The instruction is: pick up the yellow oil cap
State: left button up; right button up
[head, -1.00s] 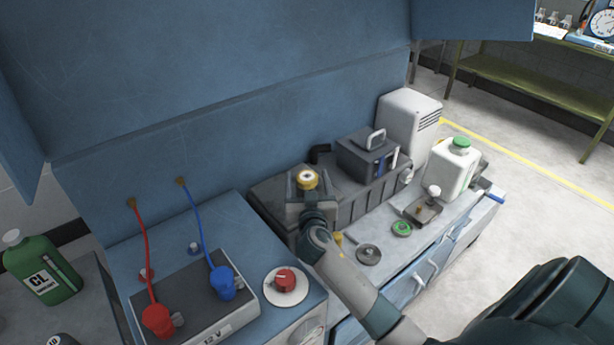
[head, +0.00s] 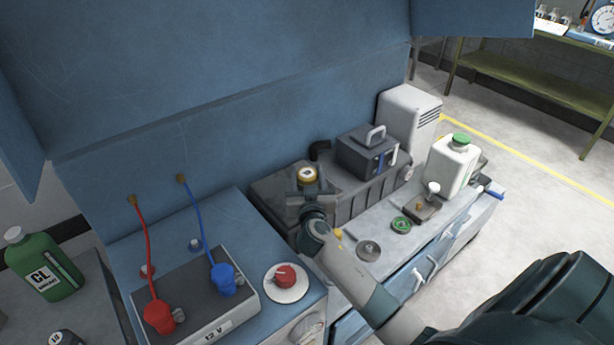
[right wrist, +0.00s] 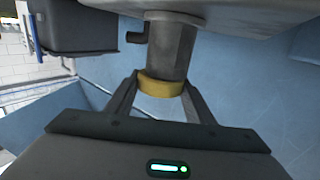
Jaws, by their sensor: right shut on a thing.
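In the right wrist view the yellow cap (right wrist: 162,86) lies between the two fingers of the gripper (right wrist: 160,98), at the end of a grey cylindrical neck (right wrist: 172,50). The right gripper is shut on the cap. The cap still meets the neck in that view. My left gripper is not in view.
A white jug with a green cap (head: 452,165), a green ring (head: 401,224) and a round grey disc (head: 368,250) are on the right bench.

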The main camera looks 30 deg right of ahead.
jog(key=shift+r, duration=0.45)
notch_tip(320, 180, up, 4)
jog(key=shift+d+f+b, duration=0.15)
jog(key=shift+f+b, duration=0.1)
jog(key=shift+b, duration=0.3)
jog(key=s+d+r+b, duration=0.2)
jog(key=d+r, duration=0.4)
jog(key=d, duration=0.5)
jog(key=shift+s+r, duration=0.35)
jog(key=shift+s, duration=0.1)
jog(key=n+t+y, duration=0.2)
jog(key=n+y, duration=0.1)
jog(key=y, duration=0.1)
send_over(308, 173)
jog(key=s+a, duration=0.6)
jog(key=a, duration=0.1)
notch_tip(308, 173, down, 2)
jog(key=s+a+n+y, duration=0.1)
jog(key=s+a+y, duration=0.1)
jog(key=a, duration=0.5)
jog(key=s+a+n+y, duration=0.1)
jog(key=s+a, duration=0.3)
jog(key=a, duration=0.4)
jog(key=shift+s+n+y, duration=0.4)
jog(key=shift+y, duration=0.3)
jog(key=shift+f, duration=0.1)
